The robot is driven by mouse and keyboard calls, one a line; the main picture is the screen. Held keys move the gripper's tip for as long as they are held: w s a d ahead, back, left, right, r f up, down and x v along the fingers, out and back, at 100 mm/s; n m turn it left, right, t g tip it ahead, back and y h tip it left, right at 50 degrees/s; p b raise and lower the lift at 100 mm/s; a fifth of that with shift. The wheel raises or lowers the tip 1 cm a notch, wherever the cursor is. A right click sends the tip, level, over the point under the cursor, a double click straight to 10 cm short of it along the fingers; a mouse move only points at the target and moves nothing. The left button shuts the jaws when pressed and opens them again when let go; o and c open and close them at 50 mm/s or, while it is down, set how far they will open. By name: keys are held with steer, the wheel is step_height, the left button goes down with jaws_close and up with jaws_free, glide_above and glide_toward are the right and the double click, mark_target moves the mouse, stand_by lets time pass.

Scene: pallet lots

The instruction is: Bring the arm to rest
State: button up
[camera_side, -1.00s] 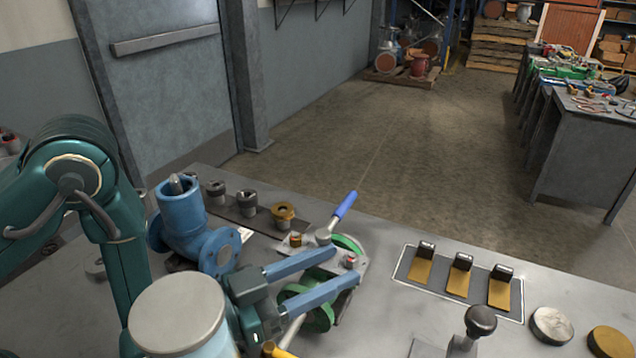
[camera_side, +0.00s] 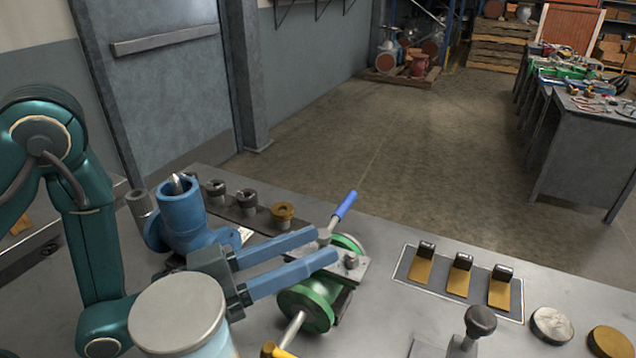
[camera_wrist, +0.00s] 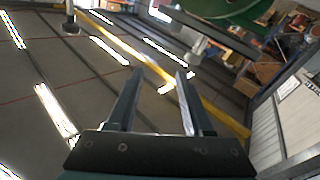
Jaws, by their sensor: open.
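My gripper (camera_side: 328,246) is open, its two blue fingers apart with nothing seen between them. In the side view the fingers point right and overlap the green valve (camera_side: 306,305) with its metal top plate and blue-handled lever (camera_side: 344,206). I cannot tell from this view whether they touch it. In the wrist view my gripper (camera_wrist: 160,75) also shows open and empty, facing the ceiling lights. A green round part (camera_wrist: 225,8) shows at the top of that view.
A blue pipe fitting (camera_side: 182,215) stands close behind my gripper. A dark strip holds several round fittings (camera_side: 283,212). A tray (camera_side: 460,284) with yellow-brown pieces, a black-knobbed lever (camera_side: 481,320) and round discs (camera_side: 552,326) are at the right of the table.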

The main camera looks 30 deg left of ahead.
steer(key=w+a+y, duration=0.1)
steer(key=a, duration=0.1)
steer(key=w+a+r+g+y, duration=0.1)
steer(key=y, duration=0.1)
steer(key=w+a+n+y, duration=0.1)
steer(key=w+a+y, duration=0.1)
steer(key=shift+w+a+r, duration=0.1)
steer(key=shift+a+r, duration=0.15)
steer(key=shift+a, duration=0.1)
steer(key=s+a+n+g+y, duration=0.2)
steer(key=s+a+g+y, duration=0.15)
steer(key=a, duration=0.35)
steer(key=s+a+n+g+y, duration=0.1)
steer(key=s+a+g, duration=0.1)
steer(key=s, duration=0.5)
steer(key=s+a+g+y, duration=0.2)
steer(key=s+a+g, duration=0.1)
steer(key=s, duration=0.4)
steer(key=shift+s+a+r+n, duration=0.15)
steer(key=shift+a+n, duration=0.25)
steer(key=shift+a, duration=0.35)
